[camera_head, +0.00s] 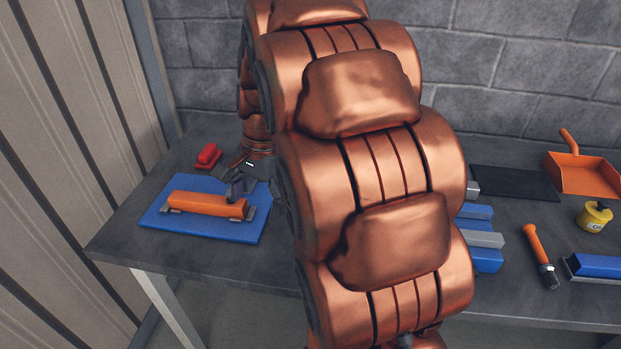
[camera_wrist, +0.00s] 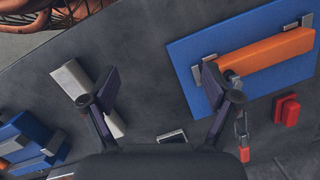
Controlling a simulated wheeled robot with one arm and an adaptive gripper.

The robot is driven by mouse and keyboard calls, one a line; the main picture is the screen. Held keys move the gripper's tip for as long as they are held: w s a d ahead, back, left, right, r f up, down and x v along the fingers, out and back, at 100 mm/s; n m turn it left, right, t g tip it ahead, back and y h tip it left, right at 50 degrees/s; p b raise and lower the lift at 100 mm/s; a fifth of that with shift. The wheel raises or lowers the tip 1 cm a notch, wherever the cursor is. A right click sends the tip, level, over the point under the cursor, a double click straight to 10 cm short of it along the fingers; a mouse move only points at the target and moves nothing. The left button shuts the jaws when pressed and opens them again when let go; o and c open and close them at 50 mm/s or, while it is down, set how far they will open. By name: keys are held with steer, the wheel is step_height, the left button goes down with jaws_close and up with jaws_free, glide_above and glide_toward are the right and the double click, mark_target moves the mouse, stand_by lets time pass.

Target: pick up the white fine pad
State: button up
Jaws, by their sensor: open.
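A pale, whitish block (camera_wrist: 68,82) lies on the dark bench at the left of the wrist view, likely the white fine pad. My left finger covers part of it. In the head view my arm hides that spot. My gripper (camera_wrist: 160,80) is open, with bare bench between its fingers. The pale block is at the left finger, not centred between the two. The right finger is over the edge of the blue mat (camera_wrist: 205,52). In the head view my gripper (camera_head: 244,182) is beside the right end of the orange bar.
The orange bar (camera_head: 205,204) lies on the blue mat (camera_head: 165,222) between grey clamps. A red block (camera_head: 208,155) sits behind it. Blue and grey blocks (camera_head: 482,238), an orange-handled tool (camera_head: 537,249), a yellow tin (camera_head: 594,217) and an orange dustpan (camera_head: 583,178) are at right.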

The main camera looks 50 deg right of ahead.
steer(key=w+d+f+m+t+b, duration=0.1)
steer(key=d+m, duration=0.3)
steer(key=d, duration=0.5)
steer(key=w+d+f+m+t, duration=0.1)
steer(key=w+d+m, duration=0.3)
steer(key=d, duration=0.5)
steer(key=w+d+f+m+t+b, duration=0.1)
steer(key=w+d+f+m, duration=0.1)
steer(key=d+m, duration=0.4)
steer(key=shift+w+d+f+b, duration=0.15)
steer(key=shift+w+d+f, duration=0.1)
steer(key=shift+d, duration=0.55)
steer(key=shift+w+d+f+b, duration=0.1)
steer(key=shift+d+f+b, duration=0.1)
steer(key=shift+d, duration=0.6)
steer(key=shift+d+f+t, duration=0.1)
steer(key=shift+f+t, duration=0.05)
steer(key=shift+t, duration=0.15)
steer(key=shift+a+p+x, duration=0.2)
steer(key=shift+p+x, duration=0.4)
steer(key=shift+x, duration=3.1)
steer(key=shift+c, duration=0.3)
steer(key=c, duration=1.2)
